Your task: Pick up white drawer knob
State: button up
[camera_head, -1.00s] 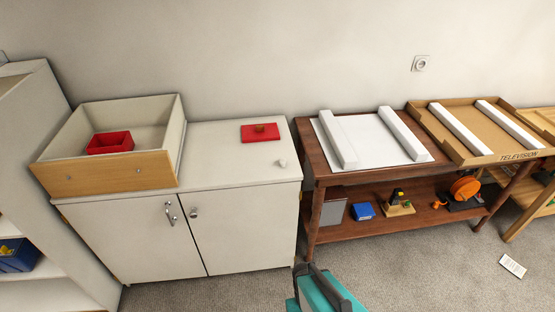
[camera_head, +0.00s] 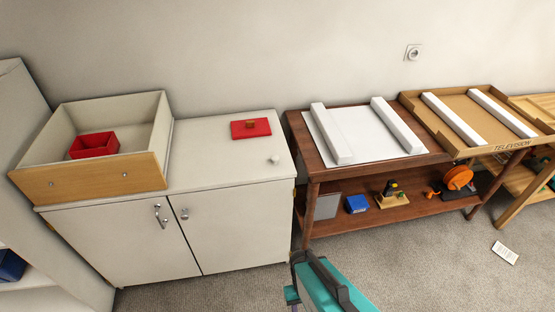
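The small white drawer knob (camera_head: 274,160) lies on the white cabinet top (camera_head: 215,165), near its right front edge. Part of my arm, with a teal and dark end (camera_head: 322,284), shows at the bottom of the view, in front of and below the cabinet. It is well apart from the knob. The fingertips cannot be made out, so whether my gripper is open or shut is unclear.
A drawer box (camera_head: 95,178) with a red bin (camera_head: 93,145) stands on the cabinet's left. A red plate (camera_head: 251,128) lies behind the knob. To the right is a brown table (camera_head: 318,172) with white bars. A paper slip (camera_head: 505,252) lies on the carpet.

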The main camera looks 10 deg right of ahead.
aim_at(275, 158)
jog(key=u, duration=0.1)
jog(key=k, duration=0.6)
jog(key=u, duration=0.55)
jog(key=k, duration=0.75)
jog(key=u, duration=0.05)
jog(key=i, duration=0.8)
jog(key=u, duration=0.45)
jog(key=i, duration=0.75)
jog(key=u, duration=0.5)
